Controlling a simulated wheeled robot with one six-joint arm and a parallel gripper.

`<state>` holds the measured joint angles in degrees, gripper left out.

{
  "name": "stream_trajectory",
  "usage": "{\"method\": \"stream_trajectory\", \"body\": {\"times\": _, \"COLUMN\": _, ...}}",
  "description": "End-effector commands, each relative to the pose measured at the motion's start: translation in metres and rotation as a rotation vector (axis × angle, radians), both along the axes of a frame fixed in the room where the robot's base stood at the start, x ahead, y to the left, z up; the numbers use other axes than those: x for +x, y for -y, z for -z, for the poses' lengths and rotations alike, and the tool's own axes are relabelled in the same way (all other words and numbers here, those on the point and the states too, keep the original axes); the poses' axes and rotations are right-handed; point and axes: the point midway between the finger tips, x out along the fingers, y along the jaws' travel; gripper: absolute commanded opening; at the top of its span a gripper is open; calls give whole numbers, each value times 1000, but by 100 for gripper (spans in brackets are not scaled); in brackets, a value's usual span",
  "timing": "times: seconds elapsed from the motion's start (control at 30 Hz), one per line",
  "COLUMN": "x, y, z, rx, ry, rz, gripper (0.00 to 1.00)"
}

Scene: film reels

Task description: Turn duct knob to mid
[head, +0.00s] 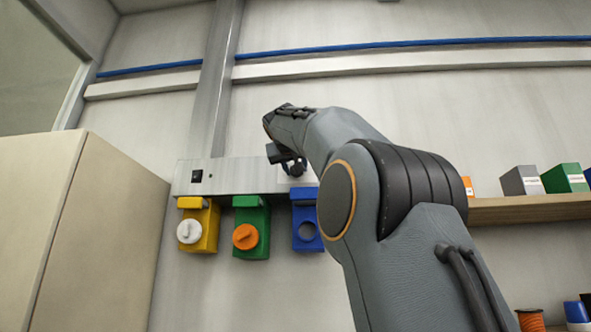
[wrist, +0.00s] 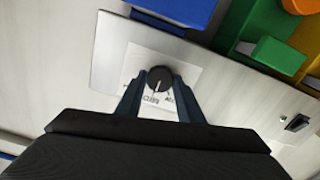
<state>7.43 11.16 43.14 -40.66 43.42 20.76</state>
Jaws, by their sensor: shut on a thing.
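The duct knob is a round black knob (wrist: 160,73) on a pale square label plate (wrist: 142,62), fixed to the grey metal duct panel (wrist: 108,50). My gripper (wrist: 160,84) is shut on the knob, with one dark finger on each side. A thin pale pointer line on the knob runs toward the bottom of the wrist view, near small printed words that I can only partly read. In the head view, the duct panel (head: 232,175) is on the wall, and my arm hides most of its right end. The knob's face cannot be made out there.
Yellow (head: 211,228), green (head: 262,218) and blue (head: 300,240) boxes hang below the panel; the yellow has a white knob and the green an orange one. A black switch (head: 196,176) is at the panel's left. A cabinet (head: 110,230) stands left, a shelf (head: 525,206) right.

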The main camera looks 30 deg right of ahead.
Motion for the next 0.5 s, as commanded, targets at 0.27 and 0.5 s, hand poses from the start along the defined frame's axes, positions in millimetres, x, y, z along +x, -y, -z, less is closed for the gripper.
{"method": "stream_trajectory", "body": {"times": 0.27, "x": 1, "y": 0, "z": 1, "rx": 1, "ry": -2, "rz": -1, "gripper": 11}}
{"method": "stream_trajectory", "body": {"times": 0.5, "x": 0, "y": 0, "z": 1, "rx": 1, "ry": -1, "rz": 0, "gripper": 52}}
